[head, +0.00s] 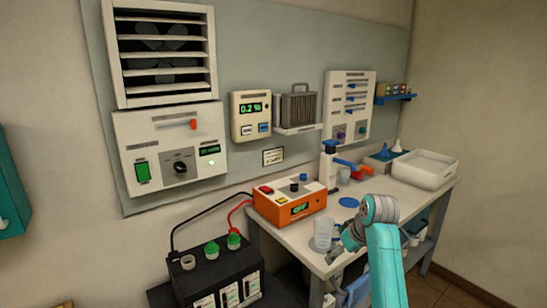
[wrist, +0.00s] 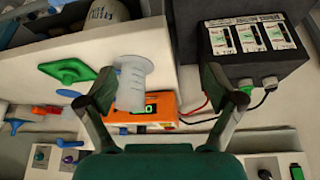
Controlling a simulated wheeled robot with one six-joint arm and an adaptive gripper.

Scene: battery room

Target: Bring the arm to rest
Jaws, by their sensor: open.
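My arm reaches over the front of the bench (head: 290,232) in the head view. My gripper (head: 346,243) is low near the bench's front edge, beside a clear measuring beaker (head: 322,234) that stands upright there. In the wrist view my gripper (wrist: 160,76) has its two fingers spread wide. The beaker (wrist: 132,86) shows near the left finger there; it appears apart from the right finger. I cannot tell whether it touches the left finger or lies beyond the tips. Nothing is clearly gripped.
An orange charger (head: 290,206) stands on the bench, its red and black cables running to a black battery (head: 218,280) with green caps. A white tray (head: 424,170), a dispenser bottle (head: 328,168) and a blue disc (head: 348,202) are farther back. Wall panels hang behind.

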